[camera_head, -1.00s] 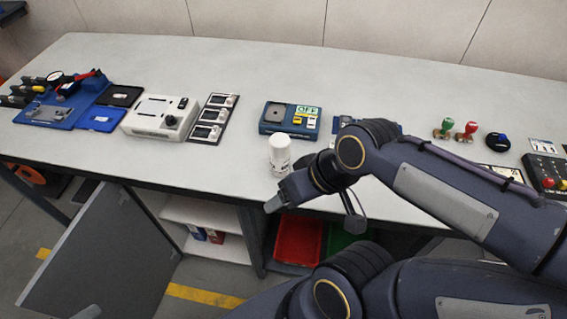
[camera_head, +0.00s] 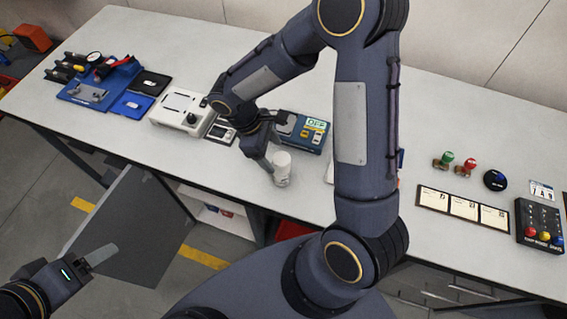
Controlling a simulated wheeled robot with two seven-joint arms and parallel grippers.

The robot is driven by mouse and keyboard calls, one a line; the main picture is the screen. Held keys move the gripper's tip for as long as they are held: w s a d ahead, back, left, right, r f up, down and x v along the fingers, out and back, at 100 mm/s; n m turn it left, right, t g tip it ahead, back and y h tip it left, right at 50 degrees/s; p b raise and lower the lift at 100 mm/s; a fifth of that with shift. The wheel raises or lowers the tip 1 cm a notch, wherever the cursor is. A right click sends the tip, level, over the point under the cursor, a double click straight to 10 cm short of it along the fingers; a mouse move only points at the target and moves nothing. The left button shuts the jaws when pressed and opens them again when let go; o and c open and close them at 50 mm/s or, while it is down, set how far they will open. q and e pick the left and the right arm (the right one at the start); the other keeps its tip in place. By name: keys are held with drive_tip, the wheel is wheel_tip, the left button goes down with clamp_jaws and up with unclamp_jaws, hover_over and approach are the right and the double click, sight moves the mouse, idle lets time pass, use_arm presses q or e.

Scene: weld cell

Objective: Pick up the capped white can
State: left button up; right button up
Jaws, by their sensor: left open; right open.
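The capped white can (camera_head: 282,172) stands upright near the front edge of the grey-white bench, in front of the blue device with the "OFF" label. My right gripper (camera_head: 266,164) is open and just left of the can, with its fingers pointing down toward it. I cannot tell whether a finger touches the can, and the far finger is hard to make out. My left gripper (camera_head: 104,256) is at the lower left, open and empty, over the floor beside the bench and away from the can.
The blue "OFF" device (camera_head: 308,134) stands behind the can, and a white box (camera_head: 178,108) stands to the left. My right arm hides part of the bench. An open cabinet door (camera_head: 130,225) hangs below.

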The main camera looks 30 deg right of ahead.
drive_tip(key=shift+x, duration=1.1)
drive_tip(key=b+x, duration=0.3)
drive_tip(key=x, duration=0.2)
drive_tip(key=shift+s+a, duration=0.15)
drive_tip(key=shift+a, duration=0.05)
drive_tip(key=shift+r, duration=0.1)
drive_tip(key=c, duration=1.2)
drive_tip(key=shift+o, duration=0.2)
